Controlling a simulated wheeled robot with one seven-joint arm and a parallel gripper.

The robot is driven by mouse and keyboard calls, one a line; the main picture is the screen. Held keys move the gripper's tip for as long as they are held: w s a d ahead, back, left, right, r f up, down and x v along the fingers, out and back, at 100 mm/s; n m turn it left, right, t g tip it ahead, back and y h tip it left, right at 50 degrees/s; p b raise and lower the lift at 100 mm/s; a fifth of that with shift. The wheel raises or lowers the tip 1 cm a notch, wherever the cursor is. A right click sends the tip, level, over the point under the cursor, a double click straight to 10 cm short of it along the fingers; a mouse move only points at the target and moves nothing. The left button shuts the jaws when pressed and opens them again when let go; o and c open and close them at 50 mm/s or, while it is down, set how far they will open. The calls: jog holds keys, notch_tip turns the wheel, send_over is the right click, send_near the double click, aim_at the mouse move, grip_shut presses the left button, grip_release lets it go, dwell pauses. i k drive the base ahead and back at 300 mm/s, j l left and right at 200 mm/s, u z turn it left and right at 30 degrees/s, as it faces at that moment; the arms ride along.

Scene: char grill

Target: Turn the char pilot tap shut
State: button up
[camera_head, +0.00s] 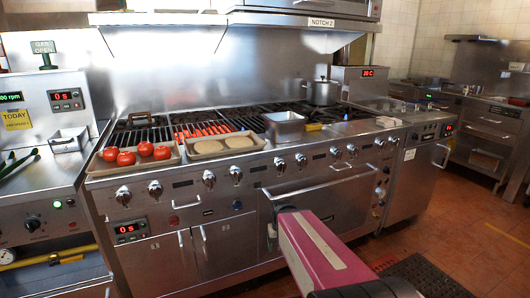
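The char grill (142,135) is at the left of the range top, with orange-red glowing bars (201,129) to its right. Silver knobs, such as one at the left (123,196), line the front panel below. A small red fitting (173,220) and a small blue fitting (237,205) sit lower on the front. I cannot tell which control is the char pilot tap, or how it is turned. My arm's pink link reaches in from the lower right.
A tray of tomatoes (110,168) and a tray of pale flat pieces (259,144) rest along the range's front ledge. A steel pan (284,127) and a pot (321,92) stand farther right. Oven handle (318,180) juts out. Floor at right is open around a dark mat (425,277).

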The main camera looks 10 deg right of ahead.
aim_at(173, 221)
jog(key=l+u, duration=0.8)
jog(key=k+l+u, duration=0.2)
jog(key=l+u, duration=0.15)
